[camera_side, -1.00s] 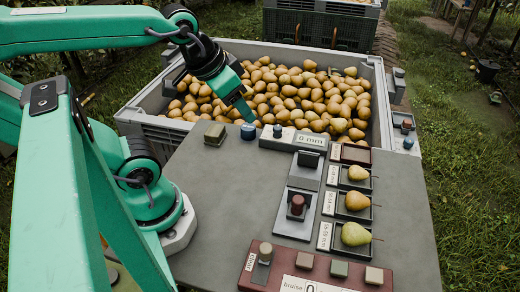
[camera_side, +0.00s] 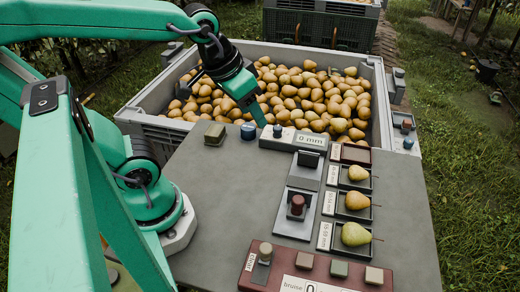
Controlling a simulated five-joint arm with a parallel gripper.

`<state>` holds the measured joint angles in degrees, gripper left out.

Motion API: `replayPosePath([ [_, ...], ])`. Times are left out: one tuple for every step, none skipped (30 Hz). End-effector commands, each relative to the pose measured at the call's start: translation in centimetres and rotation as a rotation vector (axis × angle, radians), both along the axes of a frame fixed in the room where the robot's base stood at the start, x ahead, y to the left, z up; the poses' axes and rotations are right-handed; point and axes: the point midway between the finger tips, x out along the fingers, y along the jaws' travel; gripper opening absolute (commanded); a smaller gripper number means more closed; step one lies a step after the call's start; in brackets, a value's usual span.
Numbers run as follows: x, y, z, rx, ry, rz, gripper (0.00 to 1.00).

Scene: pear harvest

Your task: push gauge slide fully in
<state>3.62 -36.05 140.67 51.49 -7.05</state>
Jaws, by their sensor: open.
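The gauge (camera_side: 275,141) stands at the back of the grey table and its display reads 0 mm. Its slide (camera_side: 294,212) lies on a light track in front of it, with a dark red knob (camera_side: 297,204) standing up on it. A dark upright plate (camera_side: 308,158) sits at the gauge end of the track, apart from the knob. My gripper (camera_side: 263,122) is open and empty, just above the left end of the gauge by a small blue knob. I cannot tell whether it touches the gauge.
Three pears sit in trays at the right, the middle one (camera_side: 356,201) among them. A dark red bruise panel (camera_side: 325,272) with several buttons lies at the front. A crate (camera_side: 150,128) full of pears stands behind the table. The table's left middle (camera_side: 225,205) is clear.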

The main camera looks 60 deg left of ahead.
Motion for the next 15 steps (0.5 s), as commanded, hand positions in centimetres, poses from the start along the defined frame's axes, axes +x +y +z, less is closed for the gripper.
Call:
replayPosePath([
  [0.5, -0.5, -0.4, -0.011, 0.025, 0.008, 0.49],
  [0.7, -0.8, -0.6, -0.017, 0.039, 0.017, 0.49],
  [1.1, -1.3, -0.9, -0.025, 0.058, 0.028, 0.49],
  [1.4, -1.6, -1.1, -0.031, 0.072, 0.037, 0.49],
  [1.7, -1.9, -1.4, -0.038, 0.088, 0.047, 0.49],
  [2.0, -2.4, -1.7, -0.045, 0.107, 0.060, 0.49],
  [2.3, -2.8, -2.0, -0.050, 0.122, 0.071, 0.49],
  [2.5, -3.1, -2.3, -0.054, 0.137, 0.080, 0.49],
  [2.9, -3.6, -2.7, -0.059, 0.157, 0.094, 0.49],
  [3.1, -4.0, -3.0, -0.062, 0.171, 0.104, 0.49],
  [3.4, -4.4, -3.3, -0.065, 0.185, 0.116, 0.49],
  [3.6, -4.9, -3.7, -0.068, 0.205, 0.131, 0.49],
  [3.8, -5.3, -4.1, -0.070, 0.219, 0.140, 0.49],
  [4.1, -5.7, -4.4, -0.071, 0.233, 0.151, 0.49],
  [4.3, -6.2, -4.9, -0.072, 0.251, 0.166, 0.49],
])
